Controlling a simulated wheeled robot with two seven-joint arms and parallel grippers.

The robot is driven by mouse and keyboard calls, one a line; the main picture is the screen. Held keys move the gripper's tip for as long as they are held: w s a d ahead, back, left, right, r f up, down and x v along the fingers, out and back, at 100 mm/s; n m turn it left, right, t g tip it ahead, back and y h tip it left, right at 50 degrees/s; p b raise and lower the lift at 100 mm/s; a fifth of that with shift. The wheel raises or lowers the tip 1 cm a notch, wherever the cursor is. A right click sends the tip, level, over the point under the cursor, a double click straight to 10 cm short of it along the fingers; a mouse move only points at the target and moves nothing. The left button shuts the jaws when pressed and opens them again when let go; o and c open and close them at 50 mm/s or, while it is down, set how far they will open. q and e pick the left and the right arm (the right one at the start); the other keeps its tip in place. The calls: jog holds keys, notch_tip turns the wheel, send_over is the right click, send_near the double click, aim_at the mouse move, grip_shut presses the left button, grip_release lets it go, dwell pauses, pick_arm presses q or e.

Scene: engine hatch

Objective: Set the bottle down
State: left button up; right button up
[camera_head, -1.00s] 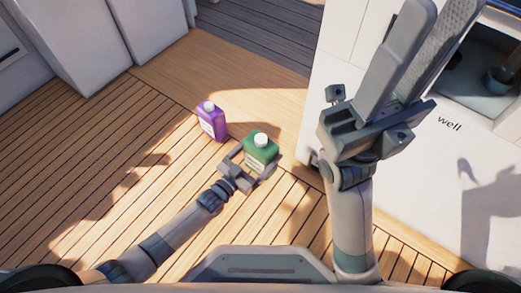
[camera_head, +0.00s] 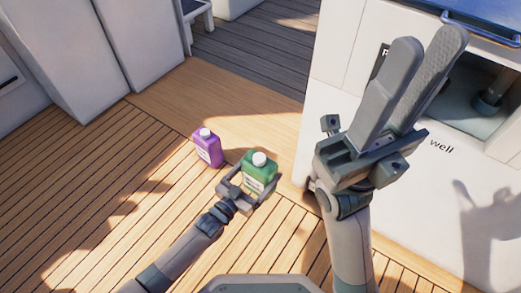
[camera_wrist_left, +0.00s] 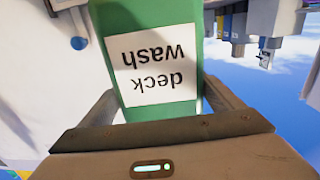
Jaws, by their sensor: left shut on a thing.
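The green bottle (camera_head: 262,172) has a white cap and a white label. In the left wrist view its label reads "deck wash", upside down, and the bottle (camera_wrist_left: 150,105) sits between the two fingers. My left gripper (camera_head: 252,190) is shut on this bottle, which looks roughly upright. I cannot tell whether its base touches the deck; the gripper hides its lower part. My right gripper (camera_head: 412,85) points up at the right, with its fingers apart and nothing between them.
A purple bottle (camera_head: 208,148) with a white cap stands on the wooden deck (camera_head: 110,190), just left of the green one. A white cabinet (camera_head: 420,215) with an opening marked "well" stands at the right. The deck to the left is clear.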

aim_at(258, 153)
pick_arm(q)
jog(key=shift+n+t+y, duration=0.5)
jog(key=shift+t+y, duration=0.1)
jog(key=r, duration=0.3)
jog(key=w+r, duration=0.1)
jog(key=r, duration=0.5)
jog(key=shift+w+a+p, duration=0.2)
jog(key=shift+w+p, duration=0.05)
jog(key=shift+p, duration=0.05)
jog(key=s+a+r+n+y, duration=0.1)
jog(key=a+r+n+y, duration=0.1)
jog(key=a+r, duration=0.4)
jog(key=s+a+r+n+t+y+p, duration=0.1)
jog(key=s+a+r+n+y, duration=0.1)
jog(key=a+r+y, duration=0.2)
jog(key=s+a+r+n+t+y, duration=0.1)
jog(key=a+r+n+y, duration=0.1)
jog(key=a+r, duration=0.8)
jog(key=shift+s+r+y+p, duration=0.35)
jog(key=shift+r+y, duration=0.3)
jog(key=shift+y, duration=0.25)
